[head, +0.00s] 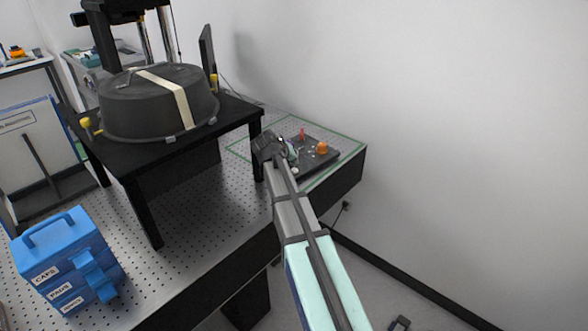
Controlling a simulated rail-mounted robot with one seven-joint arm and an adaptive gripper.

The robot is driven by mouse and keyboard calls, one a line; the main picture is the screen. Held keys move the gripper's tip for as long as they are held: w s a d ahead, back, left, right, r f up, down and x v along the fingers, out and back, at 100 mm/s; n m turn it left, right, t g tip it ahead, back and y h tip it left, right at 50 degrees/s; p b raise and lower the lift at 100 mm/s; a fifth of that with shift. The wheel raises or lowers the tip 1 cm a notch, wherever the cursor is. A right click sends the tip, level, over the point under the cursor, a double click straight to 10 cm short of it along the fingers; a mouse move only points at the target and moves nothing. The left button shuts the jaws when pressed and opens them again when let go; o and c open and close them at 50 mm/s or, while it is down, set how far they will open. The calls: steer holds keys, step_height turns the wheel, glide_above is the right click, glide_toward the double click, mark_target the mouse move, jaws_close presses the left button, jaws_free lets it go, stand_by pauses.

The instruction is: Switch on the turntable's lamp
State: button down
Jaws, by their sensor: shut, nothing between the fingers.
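A dark control plate (310,163) lies at the far right corner of the perforated bench. It carries a small red upright part (302,134), an orange round knob (322,147) and some small pale parts. My gripper (287,146) is over the left part of this plate, and my arm hides some of it. The fingers are small and dark here; they are shut and hold nothing. I cannot tell whether they touch a control. A large dark round drum (145,108) with a cream strap sits on a black raised table (130,155).
A green outline (343,158) runs on the bench around the plate. The wall stands close behind and to the right. A blue drawer box (62,252) stands at front left. The raised table's legs and edge are left of my arm.

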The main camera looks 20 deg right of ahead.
mark_target(293, 170)
step_height(293, 170, up, 6)
steer(key=p, duration=0.3)
stand_by(0.6)
